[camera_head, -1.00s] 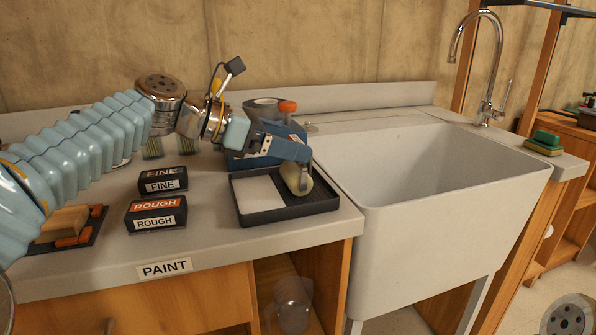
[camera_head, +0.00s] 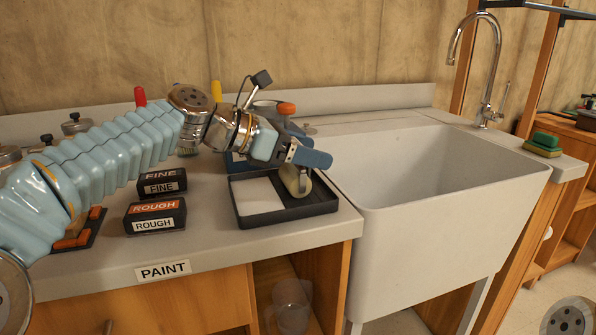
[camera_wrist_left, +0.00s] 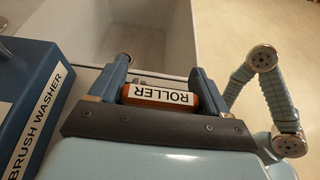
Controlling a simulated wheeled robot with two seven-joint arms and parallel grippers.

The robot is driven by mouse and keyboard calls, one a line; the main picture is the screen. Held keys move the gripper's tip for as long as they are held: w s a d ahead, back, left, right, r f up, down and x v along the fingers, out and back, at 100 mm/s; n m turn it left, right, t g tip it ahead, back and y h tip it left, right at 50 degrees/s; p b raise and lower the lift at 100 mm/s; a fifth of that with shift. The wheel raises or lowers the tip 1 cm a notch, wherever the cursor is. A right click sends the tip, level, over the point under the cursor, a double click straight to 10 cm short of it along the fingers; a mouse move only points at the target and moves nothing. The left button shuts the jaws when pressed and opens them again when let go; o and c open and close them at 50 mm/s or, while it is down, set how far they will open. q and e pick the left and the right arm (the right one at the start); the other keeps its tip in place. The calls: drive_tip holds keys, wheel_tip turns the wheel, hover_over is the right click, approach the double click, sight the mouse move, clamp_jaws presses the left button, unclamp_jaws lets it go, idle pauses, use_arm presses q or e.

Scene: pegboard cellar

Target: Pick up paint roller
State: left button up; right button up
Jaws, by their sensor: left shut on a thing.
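The paint roller's pale cylinder (camera_head: 297,181) hangs below my left gripper (camera_head: 310,157), over the ribbed right part of the black paint tray (camera_head: 285,214). In the left wrist view, the orange handle labelled ROLLER (camera_wrist_left: 160,96) lies between the blue fingers of the left gripper (camera_wrist_left: 159,72), which is shut on it. In the head view the fingers hide most of the handle. I cannot tell whether the cylinder touches the tray. My right gripper is not in view.
A blue brush washer (camera_wrist_left: 35,105) stands close behind the tray. FINE (camera_head: 162,181) and ROUGH (camera_head: 155,215) sanding blocks sit left of the tray. A deep white sink (camera_head: 440,225) is on the right, with a green-yellow sponge (camera_head: 543,143) beyond it.

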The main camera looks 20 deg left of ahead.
use_arm(q)
drive_tip(key=shift+r, duration=0.1)
drive_tip(key=shift+r, duration=0.25)
drive_tip(key=s+r+p, duration=0.2)
drive_tip(key=s+r, duration=1)
drive_tip(key=s, duration=0.2)
drive_tip(key=shift+d+r, duration=0.15)
drive_tip(key=shift+d, duration=0.2)
idle(0.8)
